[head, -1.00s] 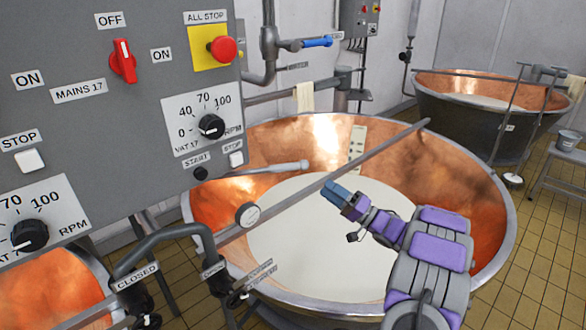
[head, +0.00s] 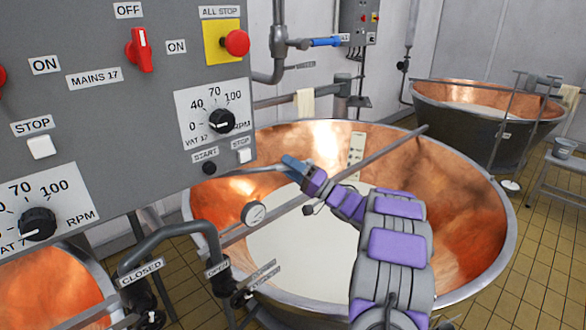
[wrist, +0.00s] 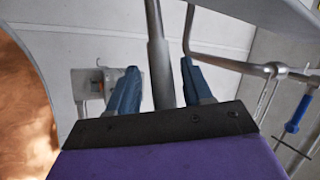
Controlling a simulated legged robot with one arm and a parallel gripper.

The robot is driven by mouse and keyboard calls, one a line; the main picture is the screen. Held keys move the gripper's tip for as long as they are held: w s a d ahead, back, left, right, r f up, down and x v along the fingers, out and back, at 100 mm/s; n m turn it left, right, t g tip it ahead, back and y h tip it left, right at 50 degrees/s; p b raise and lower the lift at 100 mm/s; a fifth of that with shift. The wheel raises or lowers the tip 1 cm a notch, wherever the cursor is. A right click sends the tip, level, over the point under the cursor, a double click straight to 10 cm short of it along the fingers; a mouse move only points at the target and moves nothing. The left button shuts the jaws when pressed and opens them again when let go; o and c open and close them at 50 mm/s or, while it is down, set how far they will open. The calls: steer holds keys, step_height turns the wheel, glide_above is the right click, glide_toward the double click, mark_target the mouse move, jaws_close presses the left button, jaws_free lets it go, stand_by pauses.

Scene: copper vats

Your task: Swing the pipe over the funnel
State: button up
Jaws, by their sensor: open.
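A thin grey pipe (head: 262,169) reaches over the left part of the large copper vat. I take it as the task's pipe. My gripper (head: 291,162) is at its right end in the head view and covers that end. In the wrist view my gripper (wrist: 157,84) is open, and a grey pipe with a thicker end (wrist: 160,72) shows between the two blue fingers. Contact cannot be told. I cannot make out a funnel in either view.
The copper vat (head: 470,205) holds pale liquid, with a diagonal bar (head: 375,152) across it. A control panel (head: 100,105) stands at left. A black bent pipe (head: 165,235) is below it. A blue-handled valve (head: 325,42) is behind. A second vat (head: 455,120) stands at back right.

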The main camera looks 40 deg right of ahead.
steer(key=shift+s+a+r, duration=0.1)
steer(key=shift+a+r, duration=0.05)
steer(key=shift+a, duration=0.15)
steer(key=shift+c, duration=0.5)
steer(key=shift+s+d, duration=0.1)
steer(key=shift+d, duration=0.8)
steer(key=c, duration=0.4)
steer(key=shift+s+d, duration=0.1)
steer(key=shift+c, duration=1)
steer(key=shift+a+f, duration=0.2)
steer(key=shift+a, duration=0.1)
jaws_close()
steer(key=shift+f, duration=0.15)
